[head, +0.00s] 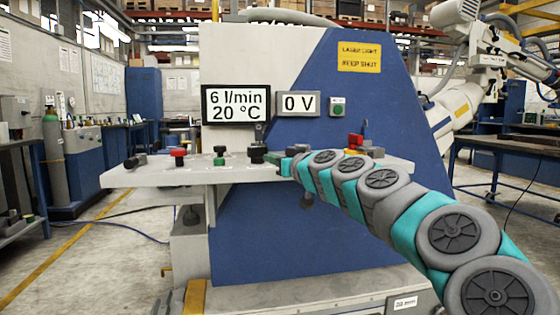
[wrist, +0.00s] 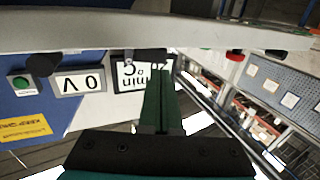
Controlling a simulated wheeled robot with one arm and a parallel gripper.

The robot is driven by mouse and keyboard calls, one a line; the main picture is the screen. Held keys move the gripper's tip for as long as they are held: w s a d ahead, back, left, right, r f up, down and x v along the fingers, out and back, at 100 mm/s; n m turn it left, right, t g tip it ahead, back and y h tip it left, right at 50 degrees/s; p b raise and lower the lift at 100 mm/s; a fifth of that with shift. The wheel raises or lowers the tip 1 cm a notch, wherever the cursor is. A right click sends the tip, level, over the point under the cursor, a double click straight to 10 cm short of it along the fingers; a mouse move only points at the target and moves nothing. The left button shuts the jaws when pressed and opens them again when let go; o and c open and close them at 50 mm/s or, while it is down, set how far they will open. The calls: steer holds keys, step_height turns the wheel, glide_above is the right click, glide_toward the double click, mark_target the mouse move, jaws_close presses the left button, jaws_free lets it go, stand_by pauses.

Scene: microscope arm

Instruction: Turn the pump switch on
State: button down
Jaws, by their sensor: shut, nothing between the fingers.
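My gripper (head: 272,158) is at the front edge of the pale control shelf (head: 145,178), beside a black knob (head: 257,152). In the wrist view its two green fingers (wrist: 161,75) are pressed together with nothing between them, and the shelf edge (wrist: 120,40) lies just beyond the tips. I cannot tell which of these is the pump switch. A display (head: 236,104) reads 6 l/min and 20 °C; another (head: 298,104) reads 0 V.
A green button (head: 338,106) and a yellow laser warning sign (head: 359,57) are on the blue machine housing (head: 310,220). A red control (head: 355,141) stands on the shelf behind my arm. The shelf's left part has free room between knobs.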

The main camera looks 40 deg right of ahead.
mark_target(254, 153)
steer(key=w, duration=0.4)
steer(key=w+d, duration=0.1)
steer(key=w, duration=0.2)
steer(key=shift+p, duration=0.3)
